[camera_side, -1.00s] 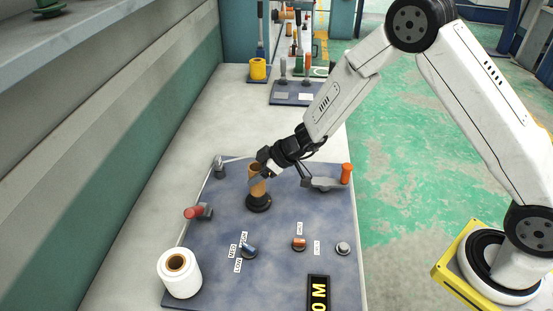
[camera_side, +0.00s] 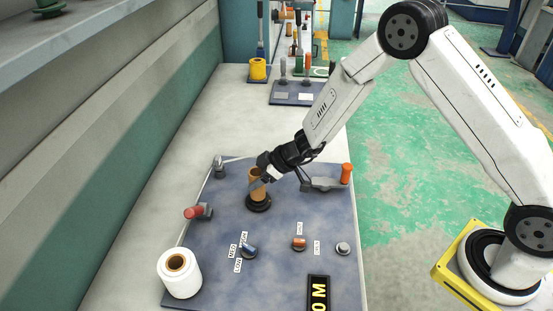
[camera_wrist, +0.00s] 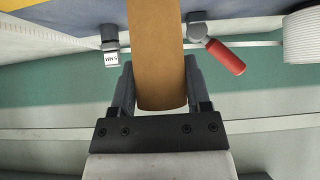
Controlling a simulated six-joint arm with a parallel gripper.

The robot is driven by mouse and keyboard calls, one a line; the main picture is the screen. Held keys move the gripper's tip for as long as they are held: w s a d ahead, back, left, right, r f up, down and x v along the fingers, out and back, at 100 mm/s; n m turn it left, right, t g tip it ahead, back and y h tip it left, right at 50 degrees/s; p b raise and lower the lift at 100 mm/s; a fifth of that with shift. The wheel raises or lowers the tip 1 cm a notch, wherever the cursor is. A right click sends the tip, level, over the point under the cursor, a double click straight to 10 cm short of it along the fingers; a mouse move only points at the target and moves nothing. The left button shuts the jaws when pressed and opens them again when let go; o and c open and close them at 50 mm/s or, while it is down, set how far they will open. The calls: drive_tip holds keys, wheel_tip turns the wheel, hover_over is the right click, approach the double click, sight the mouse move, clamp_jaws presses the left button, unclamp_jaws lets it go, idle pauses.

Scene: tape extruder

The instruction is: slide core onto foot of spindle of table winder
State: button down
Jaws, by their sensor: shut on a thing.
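The core (camera_side: 257,187) is a brown cardboard tube, standing about upright over the black round foot (camera_side: 258,203) of the spindle on the blue winder plate (camera_side: 213,262). Its lower end is at the foot; I cannot tell whether it rests fully on it. The spindle itself is hidden by the core. My gripper (camera_side: 262,176) is at the core's upper part, coming from the right. In the wrist view, the fingers (camera_wrist: 158,92) are shut on the core (camera_wrist: 156,50), one on each side.
A red-handled lever (camera_side: 197,212) is left of the core, and an orange-knobbed crank (camera_side: 346,174) is right. A white roll (camera_side: 180,274) stands at the front left. Blue (camera_side: 249,251) and orange (camera_side: 299,244) knobs sit in front. A grey post (camera_side: 219,168) stands behind left.

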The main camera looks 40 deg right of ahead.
drive_tip(key=shift+f, duration=0.3)
unclamp_jaws()
drive_tip(key=shift+r, duration=0.1)
drive_tip(key=v, duration=0.7)
drive_tip(key=shift+s+d+r, duration=0.2)
idle(0.9)
drive_tip(key=shift+s, duration=0.1)
